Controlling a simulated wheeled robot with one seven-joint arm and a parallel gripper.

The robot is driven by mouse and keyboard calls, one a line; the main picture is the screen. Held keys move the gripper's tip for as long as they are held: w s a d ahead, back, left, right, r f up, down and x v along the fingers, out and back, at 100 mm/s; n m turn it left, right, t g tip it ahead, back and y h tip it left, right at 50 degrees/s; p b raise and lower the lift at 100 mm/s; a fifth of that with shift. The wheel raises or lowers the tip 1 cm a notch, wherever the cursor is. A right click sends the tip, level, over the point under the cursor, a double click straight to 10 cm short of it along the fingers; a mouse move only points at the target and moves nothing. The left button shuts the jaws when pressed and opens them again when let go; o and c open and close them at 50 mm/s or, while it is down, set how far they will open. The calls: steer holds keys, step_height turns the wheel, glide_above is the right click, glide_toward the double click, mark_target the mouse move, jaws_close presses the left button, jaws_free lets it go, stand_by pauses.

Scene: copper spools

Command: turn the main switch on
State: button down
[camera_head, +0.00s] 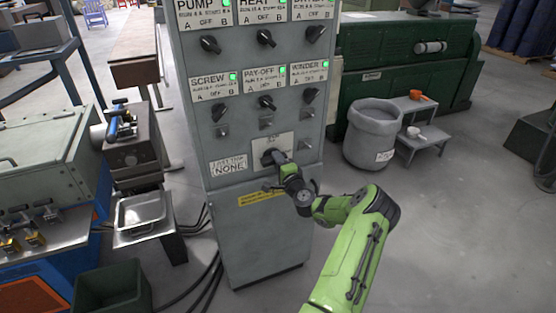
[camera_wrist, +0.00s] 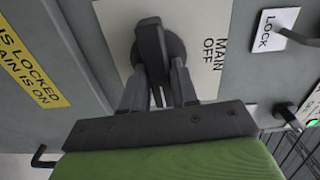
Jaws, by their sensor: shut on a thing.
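The main switch is a dark rotary knob with a long handle (camera_wrist: 150,45), set on a pale plate (camera_wrist: 200,75) marked MAIN and OFF. In the head view the switch (camera_head: 268,155) is low on the grey control cabinet (camera_head: 262,220), partly hidden behind my gripper (camera_head: 283,166). In the wrist view my gripper (camera_wrist: 158,82) has its two fingers on either side of the handle, shut on it. The handle's full angle to the markings is hard to tell.
Several knobs with lit green lamps sit above on the cabinet. A LOCK tag (camera_wrist: 274,30) and a yellow notice (camera_wrist: 28,68) flank the switch. A grey bin (camera_head: 372,135) and a small step stand (camera_head: 425,135) are to the right.

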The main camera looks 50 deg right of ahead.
steer(key=shift+m, duration=0.4)
steer(key=c, duration=1)
jaws_free()
steer(key=shift+o, duration=0.2)
steer(key=v, duration=1.6)
steer(key=shift+d+f, duration=0.1)
